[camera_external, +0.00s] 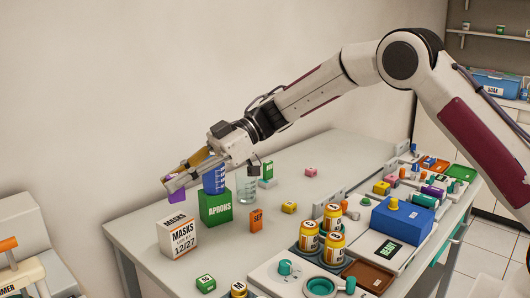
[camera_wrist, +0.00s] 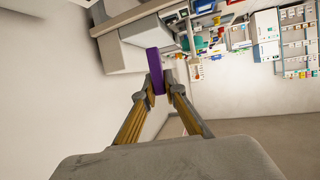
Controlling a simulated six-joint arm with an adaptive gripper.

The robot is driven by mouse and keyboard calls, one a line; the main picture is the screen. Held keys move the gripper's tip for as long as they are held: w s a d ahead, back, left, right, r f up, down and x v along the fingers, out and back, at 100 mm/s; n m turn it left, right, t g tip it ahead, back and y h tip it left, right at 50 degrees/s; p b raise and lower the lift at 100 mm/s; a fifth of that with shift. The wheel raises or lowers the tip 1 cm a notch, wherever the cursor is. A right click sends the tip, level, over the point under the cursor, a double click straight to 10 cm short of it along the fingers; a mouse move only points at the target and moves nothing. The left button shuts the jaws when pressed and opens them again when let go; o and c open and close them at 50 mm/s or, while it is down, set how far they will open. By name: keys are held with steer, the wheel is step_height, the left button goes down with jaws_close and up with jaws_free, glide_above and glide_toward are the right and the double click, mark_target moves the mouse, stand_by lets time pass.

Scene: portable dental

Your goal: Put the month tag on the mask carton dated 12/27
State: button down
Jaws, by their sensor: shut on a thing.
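The white mask carton (camera_external: 179,240), marked MASKS and 12/27, stands upright at the table's left front. My gripper (camera_external: 180,179) is shut on a small purple block (camera_external: 176,189), held just above the carton's top and apart from it in the picture. In the wrist view, the purple block (camera_wrist: 154,68) sticks out between my fingertips (camera_wrist: 158,88). No lettering on it can be read. An orange block (camera_external: 256,220) marked SEP stands on the table to the right of the carton.
A green APRONS box (camera_external: 215,209) stands right behind the carton, with a blue cup (camera_external: 214,179) above it. A clear beaker (camera_external: 246,188) stands nearby. Yellow jars (camera_external: 309,236) and a blue box (camera_external: 402,222) fill the right side.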

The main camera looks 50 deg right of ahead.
steer(key=w+d+m+t+h, duration=0.3)
steer(key=w+m+t, duration=0.2)
steer(key=w, duration=0.3)
steer(key=shift+d+r+m+t+h, duration=0.15)
steer(key=shift+d+m+t+h, duration=0.1)
steer(key=shift+m+t+h, duration=0.2)
steer(key=shift+s, duration=0.1)
glide_above(176, 220)
steer(key=shift+f, duration=3.1)
steer(key=shift+f, duration=0.1)
steer(key=shift+f, duration=1.8)
steer(key=shift+f, duration=0.15)
steer(key=c, duration=2.1)
jaws_free()
